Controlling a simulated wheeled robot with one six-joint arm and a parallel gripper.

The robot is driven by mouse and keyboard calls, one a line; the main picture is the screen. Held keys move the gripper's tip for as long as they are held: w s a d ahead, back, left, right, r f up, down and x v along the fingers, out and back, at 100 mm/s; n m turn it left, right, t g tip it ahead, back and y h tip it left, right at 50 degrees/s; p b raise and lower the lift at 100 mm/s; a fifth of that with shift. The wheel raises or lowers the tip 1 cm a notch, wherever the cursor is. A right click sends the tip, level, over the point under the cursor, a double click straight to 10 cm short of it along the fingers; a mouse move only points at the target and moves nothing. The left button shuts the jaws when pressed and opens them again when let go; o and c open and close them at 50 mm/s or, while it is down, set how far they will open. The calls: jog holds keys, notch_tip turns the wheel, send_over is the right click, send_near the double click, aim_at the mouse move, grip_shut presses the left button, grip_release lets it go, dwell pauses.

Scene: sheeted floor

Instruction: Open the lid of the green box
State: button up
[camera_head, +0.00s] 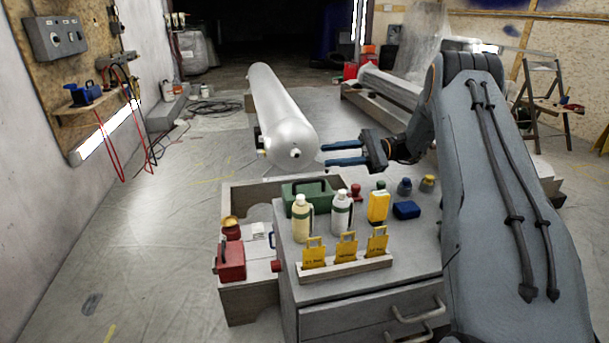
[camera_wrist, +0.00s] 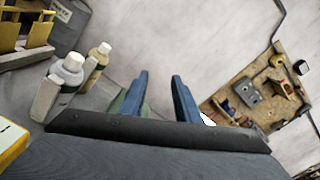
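The green box (camera_head: 294,196) stands at the back of the grey cabinet top, behind two bottles. It has a dark handle on top, and its lid looks closed. In the wrist view a green patch, likely the box (camera_wrist: 118,103), shows beside the left finger, mostly hidden. My gripper (camera_head: 326,155) is open and empty, its two blue fingers apart and pointing left. It is above and a little right of the box, not touching it. The fingers also show in the wrist view (camera_wrist: 160,76).
A cream bottle (camera_head: 301,222) and a white bottle (camera_head: 341,214) stand in front of the box. A yellow container (camera_head: 378,206) and blue block (camera_head: 406,210) are to the right. Yellow tags (camera_head: 345,250) stand in front. A large white cylinder (camera_head: 285,125) lies behind.

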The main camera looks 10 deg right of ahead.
send_near(296, 182)
jog(key=a+p, duration=0.1)
jog(key=a, duration=0.1)
jog(key=a+p, duration=0.1)
jog(key=a, duration=0.2)
jog(key=shift+w+f+p, duration=0.15)
jog(key=shift+w+p, duration=0.05)
jog(key=shift+p, duration=0.15)
jog(key=shift+a+f, duration=0.1)
jog(key=shift+a, duration=0.55)
jog(key=shift+c, duration=0.5)
grip_shut()
